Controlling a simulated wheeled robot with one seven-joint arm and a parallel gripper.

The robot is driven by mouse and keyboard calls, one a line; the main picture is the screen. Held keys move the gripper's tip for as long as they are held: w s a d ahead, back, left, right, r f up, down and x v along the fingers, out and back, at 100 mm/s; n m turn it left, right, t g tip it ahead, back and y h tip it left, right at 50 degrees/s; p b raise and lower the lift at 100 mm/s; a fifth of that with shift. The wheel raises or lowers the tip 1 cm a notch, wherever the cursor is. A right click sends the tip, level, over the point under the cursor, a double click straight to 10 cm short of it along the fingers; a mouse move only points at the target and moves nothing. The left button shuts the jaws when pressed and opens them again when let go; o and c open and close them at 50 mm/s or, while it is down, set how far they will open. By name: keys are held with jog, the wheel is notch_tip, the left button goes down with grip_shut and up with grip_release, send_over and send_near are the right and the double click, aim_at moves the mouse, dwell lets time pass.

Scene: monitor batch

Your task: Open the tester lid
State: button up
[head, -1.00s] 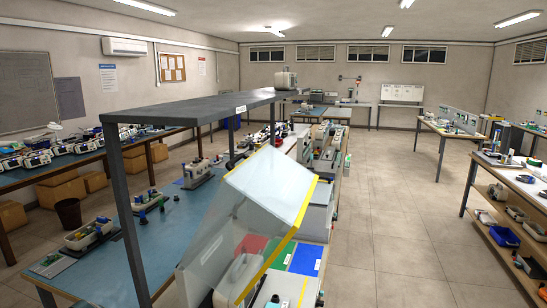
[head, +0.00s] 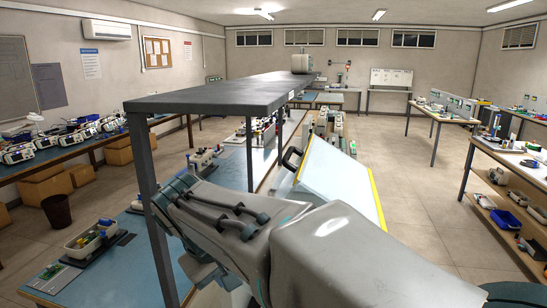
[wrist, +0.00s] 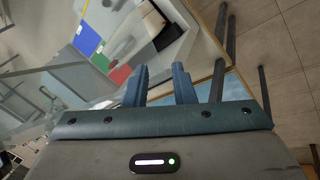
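The tester lid (head: 335,180) is a clear panel with a yellow edge strip. In the head view it stands tilted up behind my arm, which hides its lower part and most of the tester. I cannot tell whether a finger touches the lid.
A grey overhead shelf (head: 215,98) on posts stands close left of my arm, above the blue bench (head: 85,272). Small devices and trays (head: 90,235) sit on the bench. A side table with shelves (head: 510,165) is at the right. The floor between them is clear.

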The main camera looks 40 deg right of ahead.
jog(key=w+d+r+m+g+h+b, duration=0.1)
jog(key=w+d+r+h, duration=0.5)
jog(key=w+d+r, duration=0.25)
jog(key=m+g+h, duration=0.2)
jog(key=m+h, duration=0.1)
jog(key=h, duration=0.2)
send_near(289, 151)
jog(key=x, duration=0.3)
jog(key=p+x, duration=0.1)
jog(key=x, duration=0.2)
jog(key=p+x, duration=0.1)
jog(key=x, duration=0.1)
jog(key=shift+s+d+f, duration=0.1)
jog(key=shift+d+f, duration=0.2)
jog(key=shift+f, duration=0.1)
jog(key=shift+d+f+p, duration=0.25)
jog(key=shift+d+p, duration=0.1)
jog(key=shift+d, duration=0.25)
grip_shut()
